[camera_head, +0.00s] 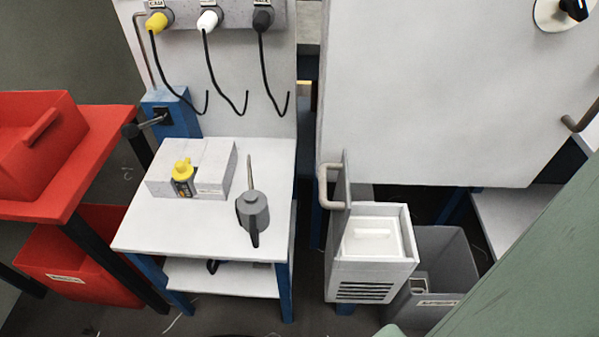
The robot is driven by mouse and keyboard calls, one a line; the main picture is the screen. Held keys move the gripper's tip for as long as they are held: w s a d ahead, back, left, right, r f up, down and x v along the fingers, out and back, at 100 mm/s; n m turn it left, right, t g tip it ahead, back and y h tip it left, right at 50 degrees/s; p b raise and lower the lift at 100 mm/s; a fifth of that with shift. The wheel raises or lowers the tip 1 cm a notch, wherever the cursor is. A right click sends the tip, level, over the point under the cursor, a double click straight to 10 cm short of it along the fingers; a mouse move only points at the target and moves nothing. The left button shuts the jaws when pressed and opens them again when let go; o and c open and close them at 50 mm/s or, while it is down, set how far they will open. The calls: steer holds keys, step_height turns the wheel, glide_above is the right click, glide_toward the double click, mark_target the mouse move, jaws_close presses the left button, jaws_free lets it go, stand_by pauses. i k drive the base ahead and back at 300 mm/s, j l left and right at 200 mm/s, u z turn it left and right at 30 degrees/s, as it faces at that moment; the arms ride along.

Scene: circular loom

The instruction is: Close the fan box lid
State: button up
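The fan box (360,277) is a white open-topped box with dark vent slots on its front, right of centre. A white part with a raised bar (372,240) shows inside it. The fan box lid (346,183) is a thin grey panel seen nearly edge-on. It stands upright at the box's left side, so the box is open. A beige bent handle (328,187) sticks out from the lid's left face. My gripper is not in view.
A grey bin (445,260) stands right of the box. A white table (150,235) with an oil can (253,212) is at left. A large white panel (430,90) rises behind the box. A grey-green surface fills the lower right corner.

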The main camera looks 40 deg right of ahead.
mark_target(341, 205)
steer(key=i+j+z, duration=0.25)
steer(key=j, duration=0.2)
steer(key=j+z, duration=0.3)
steer(key=j, duration=0.15)
steer(key=z, duration=1.2)
steer(key=k+l, duration=0.65)
